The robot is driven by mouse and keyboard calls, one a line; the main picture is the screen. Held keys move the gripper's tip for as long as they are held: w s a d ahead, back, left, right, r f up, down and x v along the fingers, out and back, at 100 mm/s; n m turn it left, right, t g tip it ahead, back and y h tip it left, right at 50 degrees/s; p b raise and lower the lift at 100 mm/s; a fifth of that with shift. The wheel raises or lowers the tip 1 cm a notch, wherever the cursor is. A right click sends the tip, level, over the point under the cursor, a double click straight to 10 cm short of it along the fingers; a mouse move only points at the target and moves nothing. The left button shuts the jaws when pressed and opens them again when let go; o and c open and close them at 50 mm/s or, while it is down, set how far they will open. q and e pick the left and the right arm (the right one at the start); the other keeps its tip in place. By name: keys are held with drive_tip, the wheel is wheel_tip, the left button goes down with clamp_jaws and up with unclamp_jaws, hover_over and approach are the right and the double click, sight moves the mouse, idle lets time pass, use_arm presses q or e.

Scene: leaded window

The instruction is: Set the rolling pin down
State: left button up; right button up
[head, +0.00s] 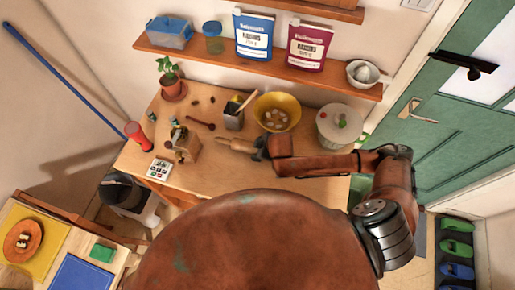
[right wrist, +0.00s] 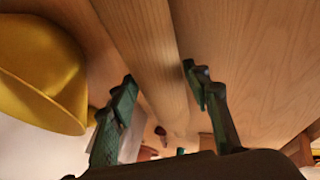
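The wooden rolling pin (head: 238,145) is over the middle of the wooden worktop (head: 215,185), lying roughly level, its free end pointing left. My right gripper (head: 262,148) is at its right part. My left gripper is in neither view.
The yellow bowl (head: 278,112) stands just behind the pin, with a dark utensil box (head: 233,118) beside it and a white round container (head: 339,127) to the right. A wooden grinder-like box (head: 185,148) and a red pepper mill (head: 138,135) stand left. Worktop in front of the pin is bare.

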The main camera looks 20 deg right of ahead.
drive_tip(key=shift+o, duration=1.4)
